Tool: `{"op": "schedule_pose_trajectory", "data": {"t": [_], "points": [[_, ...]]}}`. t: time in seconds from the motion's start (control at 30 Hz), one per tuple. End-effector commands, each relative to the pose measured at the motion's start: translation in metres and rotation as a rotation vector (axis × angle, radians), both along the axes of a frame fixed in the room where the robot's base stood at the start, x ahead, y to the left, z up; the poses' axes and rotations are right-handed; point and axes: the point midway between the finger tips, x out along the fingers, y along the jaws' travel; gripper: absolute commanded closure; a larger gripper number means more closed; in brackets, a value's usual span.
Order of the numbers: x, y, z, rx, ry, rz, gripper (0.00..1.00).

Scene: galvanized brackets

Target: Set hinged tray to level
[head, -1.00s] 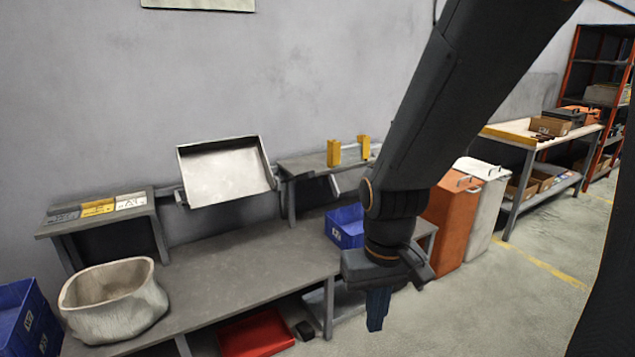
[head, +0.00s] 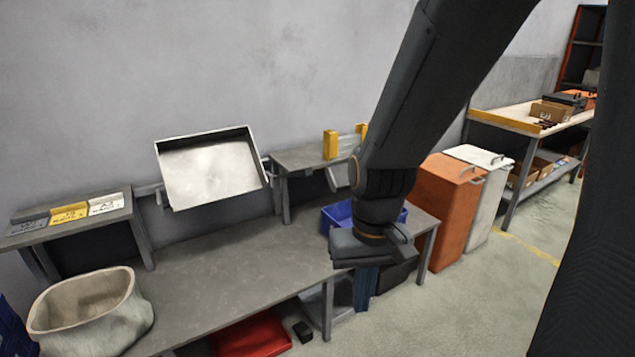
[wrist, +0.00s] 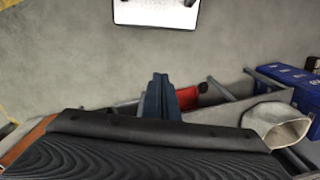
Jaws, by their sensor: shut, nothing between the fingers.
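The hinged tray (head: 212,172) is a pale metal tray with raised edges. In the head view it stands above the back of the grey bench, between two small raised shelves. It is tilted, with its inner face toward me, and looks empty. My gripper (head: 365,290) hangs pointing down at the front right of the bench, well apart from the tray. Its blue fingers are shut and empty. They also show in the wrist view (wrist: 160,92), pointing at the floor side of the bench. The tray is not visible in the wrist view.
A beige sack (head: 90,312) stands on the bench (head: 230,265) at left. A blue bin (head: 338,214) sits behind my gripper. Yellow brackets (head: 331,144) stand on the right shelf. An orange bin (head: 450,205) stands right of the bench. The bench middle is clear.

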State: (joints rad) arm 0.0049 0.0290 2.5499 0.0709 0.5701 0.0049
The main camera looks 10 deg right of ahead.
Motion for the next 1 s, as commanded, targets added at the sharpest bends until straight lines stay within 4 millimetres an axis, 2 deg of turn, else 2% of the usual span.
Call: {"op": "schedule_pose_trajectory", "data": {"t": [0.17, 0.27, 0.37, 0.47, 0.6, 0.67, 0.77, 0.9, 1.0], "points": [[0.002, 0.030, -0.012, 0.160, 0.116, -0.285, 1.00], [0.014, 0.057, -0.016, 0.294, 0.199, -0.505, 1.00], [0.037, 0.082, -0.016, 0.438, 0.275, -0.728, 1.00], [0.070, 0.101, -0.014, 0.590, 0.338, -0.943, 1.00], [0.130, 0.112, -0.008, 0.818, 0.406, -1.240, 1.00], [0.159, 0.109, -0.005, 0.920, 0.424, -1.362, 1.00], [0.209, 0.093, -0.002, 1.098, 0.437, -1.563, 1.00], [0.274, 0.049, -0.003, 1.349, 0.416, -1.823, 1.00], [0.308, 0.010, -0.006, 1.509, 0.375, -1.969, 1.00]]}}
